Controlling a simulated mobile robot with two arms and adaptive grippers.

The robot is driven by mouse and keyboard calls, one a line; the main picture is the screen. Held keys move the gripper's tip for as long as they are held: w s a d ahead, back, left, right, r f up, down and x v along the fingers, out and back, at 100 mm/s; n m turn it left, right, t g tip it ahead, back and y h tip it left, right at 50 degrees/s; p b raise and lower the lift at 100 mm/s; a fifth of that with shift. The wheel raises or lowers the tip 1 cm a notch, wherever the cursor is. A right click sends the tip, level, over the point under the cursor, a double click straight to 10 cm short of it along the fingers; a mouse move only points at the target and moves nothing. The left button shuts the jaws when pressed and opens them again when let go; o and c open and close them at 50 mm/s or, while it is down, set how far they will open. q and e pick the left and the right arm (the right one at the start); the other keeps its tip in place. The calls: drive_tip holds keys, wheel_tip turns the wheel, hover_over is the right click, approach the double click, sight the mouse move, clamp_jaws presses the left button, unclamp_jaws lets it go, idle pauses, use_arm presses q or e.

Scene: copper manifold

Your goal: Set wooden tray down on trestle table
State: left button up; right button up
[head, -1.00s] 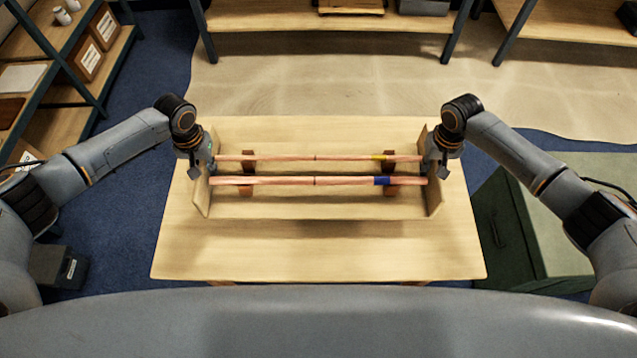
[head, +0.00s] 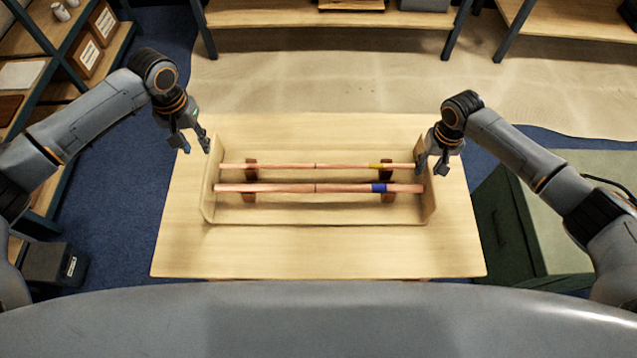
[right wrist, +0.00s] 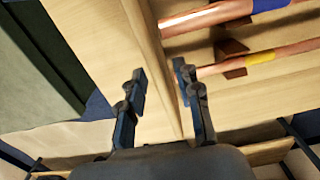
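The wooden tray (head: 320,212) rests on the trestle table (head: 320,255), with its upright end walls at left and right. Two copper pipes lie across it on dark supports: one with a blue band (head: 285,188), one with a yellow band (head: 280,166) behind it. My left gripper (head: 197,148) is above and outside the tray's left end, apart from it and empty; its fingers look spread. My right gripper (right wrist: 160,75) is at the right end wall (right wrist: 155,50), its fingers parted on either side of it. In the head view this gripper (head: 432,165) is partly hidden by its own wrist.
The table top is clear in front of the tray. A green cabinet (head: 545,215) stands right of the table. Shelving (head: 75,75) with boxes is at left, and benches (head: 330,40) stand at the back.

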drive_tip(key=shift+r, duration=0.3)
use_arm(q)
drive_tip(key=shift+r, duration=0.9)
use_arm(e)
wheel_tip(320, 180, up, 11)
drive_tip(key=shift+r, duration=0.2)
use_arm(q)
drive_tip(key=shift+s, duration=0.1)
use_arm(e)
drive_tip(key=shift+f, duration=0.1)
